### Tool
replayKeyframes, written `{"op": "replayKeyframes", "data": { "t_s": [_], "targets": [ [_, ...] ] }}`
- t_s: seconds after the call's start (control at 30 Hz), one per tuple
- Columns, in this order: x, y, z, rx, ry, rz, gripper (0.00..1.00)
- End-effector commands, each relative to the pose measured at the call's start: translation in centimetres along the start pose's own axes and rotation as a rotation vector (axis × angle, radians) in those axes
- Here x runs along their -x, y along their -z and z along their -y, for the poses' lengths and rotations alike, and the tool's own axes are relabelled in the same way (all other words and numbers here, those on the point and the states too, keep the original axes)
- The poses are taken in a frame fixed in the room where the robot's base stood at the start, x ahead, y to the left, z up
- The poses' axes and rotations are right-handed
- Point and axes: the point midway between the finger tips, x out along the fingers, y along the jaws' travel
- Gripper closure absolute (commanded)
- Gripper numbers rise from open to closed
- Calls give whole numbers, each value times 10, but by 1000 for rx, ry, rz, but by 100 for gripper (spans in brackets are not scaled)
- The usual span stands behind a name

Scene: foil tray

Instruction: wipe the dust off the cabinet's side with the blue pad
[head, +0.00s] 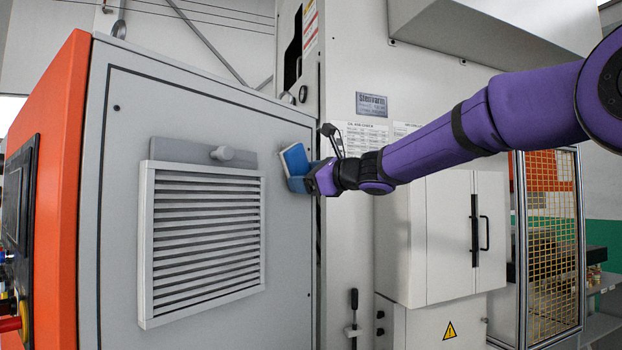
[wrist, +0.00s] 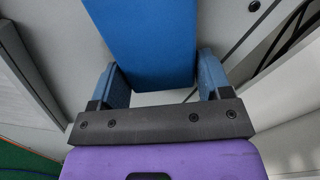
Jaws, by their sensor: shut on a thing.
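The blue pad (head: 295,159) is a flat block with a pale edge, near the right edge of the cabinet's grey side (head: 125,215). My gripper (head: 299,180) is shut on the pad. In the wrist view, the pad (wrist: 145,40) sits between the two blue fingers (wrist: 164,82) and extends beyond them. In the head view the pad is tilted and overlaps the panel; I cannot tell whether it touches. I cannot make out a clear dust patch on the panel. Part of the panel behind the pad is hidden.
A louvred vent (head: 206,236) stands out from the panel, with a darker grey strip and a knob (head: 225,154) above it. An orange cabinet face (head: 62,180) is at left. A white box with a black handle (head: 474,235) and a mesh guard (head: 552,245) stand at right.

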Motion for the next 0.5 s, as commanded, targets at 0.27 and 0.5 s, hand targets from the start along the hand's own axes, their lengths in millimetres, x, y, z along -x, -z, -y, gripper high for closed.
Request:
{"op": "replayKeyframes", "data": {
  "t_s": [0.27,0.5],
  "targets": [
    [0,-6,-11,0,-2,0,56],
    [2,-15,-27,1,-1,0,56]
  ]
}}
